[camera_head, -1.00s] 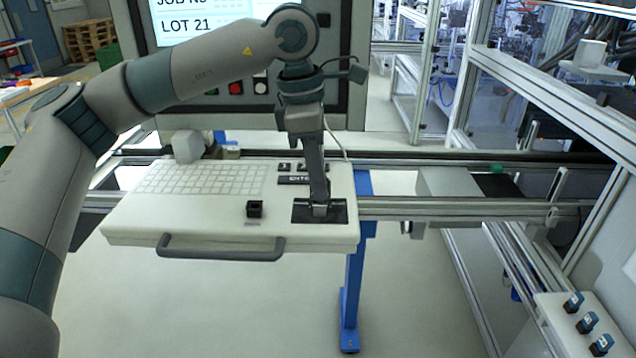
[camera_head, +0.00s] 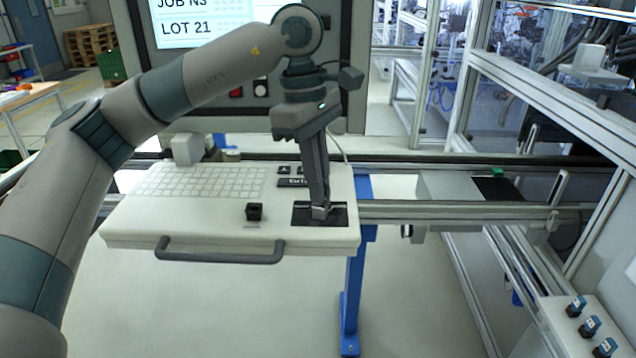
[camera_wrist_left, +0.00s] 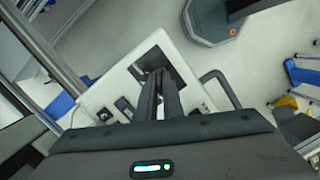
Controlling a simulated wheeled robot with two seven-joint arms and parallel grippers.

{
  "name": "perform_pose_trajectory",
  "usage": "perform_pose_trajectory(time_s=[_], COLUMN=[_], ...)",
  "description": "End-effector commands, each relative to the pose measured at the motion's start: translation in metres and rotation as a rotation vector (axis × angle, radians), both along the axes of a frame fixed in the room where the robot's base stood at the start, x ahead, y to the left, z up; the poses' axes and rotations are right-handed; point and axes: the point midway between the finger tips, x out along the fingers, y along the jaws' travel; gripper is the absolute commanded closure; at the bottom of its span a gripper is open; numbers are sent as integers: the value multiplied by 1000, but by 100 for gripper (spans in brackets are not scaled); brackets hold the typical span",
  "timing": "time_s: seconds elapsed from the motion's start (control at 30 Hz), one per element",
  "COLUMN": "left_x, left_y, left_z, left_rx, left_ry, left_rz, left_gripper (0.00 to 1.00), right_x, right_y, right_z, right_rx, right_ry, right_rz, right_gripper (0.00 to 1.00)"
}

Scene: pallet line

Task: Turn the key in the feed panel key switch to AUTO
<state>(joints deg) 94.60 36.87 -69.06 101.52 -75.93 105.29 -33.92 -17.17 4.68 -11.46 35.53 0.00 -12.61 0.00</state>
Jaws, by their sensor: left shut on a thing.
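The feed panel (camera_head: 200,233) is a white sloped box with a keyboard grid and a grey front handle. At its right is a dark square plate (camera_head: 335,218), where the key switch appears to sit. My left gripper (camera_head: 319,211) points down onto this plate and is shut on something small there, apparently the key. The fingers hide the key, so its angle and the AUTO mark cannot be read. In the left wrist view the closed fingers (camera_wrist_left: 158,78) reach the dark plate (camera_wrist_left: 178,66). My right gripper is not in view.
A small black block (camera_head: 254,212) stands on the panel left of the plate. Black keys (camera_head: 292,182) lie behind the plate. A screen cabinet (camera_head: 348,110) stands behind. A rail (camera_head: 450,208) runs right. Several blue-topped knobs (camera_head: 588,325) sit at lower right.

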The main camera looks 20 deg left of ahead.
Motion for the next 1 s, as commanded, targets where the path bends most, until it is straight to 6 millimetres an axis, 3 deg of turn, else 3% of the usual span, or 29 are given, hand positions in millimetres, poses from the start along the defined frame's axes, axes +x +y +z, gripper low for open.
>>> perform_pose_trajectory(time_s=[0.23,0.27,0.33,0.53,0.63,1.0], left_x=[1,1,1,1,1,1], left_y=[-1,-1,-1,-1,0,0], left_z=[-1,0,0,0,0,0], left_rx=[-2,-1,0,0,0,0], left_ry=[1,0,0,0,0,0], left_rz=[-269,-261,-257,-255,-255,-254], left_gripper=[100,86,71,71,52,52], right_x=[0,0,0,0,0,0], right_y=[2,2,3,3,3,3], right_z=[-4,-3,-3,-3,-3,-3], right_rx=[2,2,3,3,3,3], right_ry=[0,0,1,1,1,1], right_rz=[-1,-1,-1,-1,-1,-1], right_gripper=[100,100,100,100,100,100])
